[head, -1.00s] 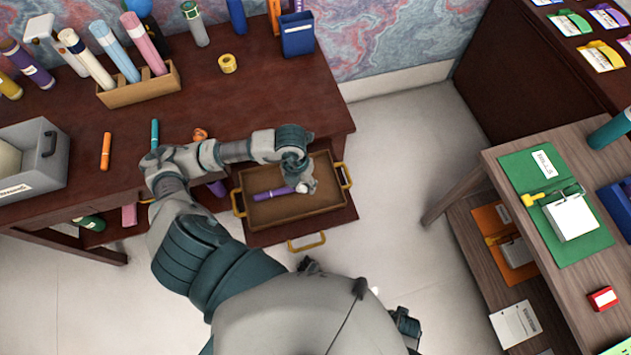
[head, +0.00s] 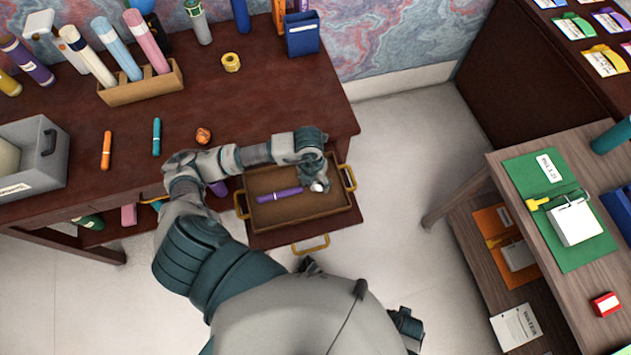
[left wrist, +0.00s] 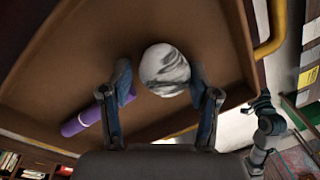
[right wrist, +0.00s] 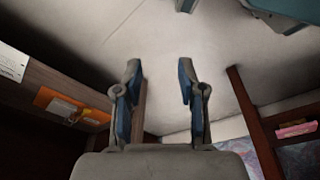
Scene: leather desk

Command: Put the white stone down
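The white stone (left wrist: 165,70), round with grey veining, sits between the fingertips of my left gripper (left wrist: 162,82) in the left wrist view. In the head view the stone (head: 318,186) is a small pale spot under my left gripper (head: 316,180), over the right part of the brown tray (head: 285,216). My left gripper appears shut on it; any gap between stone and tray is hard to judge. My right gripper (right wrist: 159,72) is open and empty, over the pale floor in the right wrist view.
A purple cylinder (head: 280,195) lies in the tray, left of the stone; it also shows in the left wrist view (left wrist: 90,118). The tray has yellow handles (head: 348,178) at its ends. Orange (head: 106,150) and teal (head: 156,137) pens lie on the desk.

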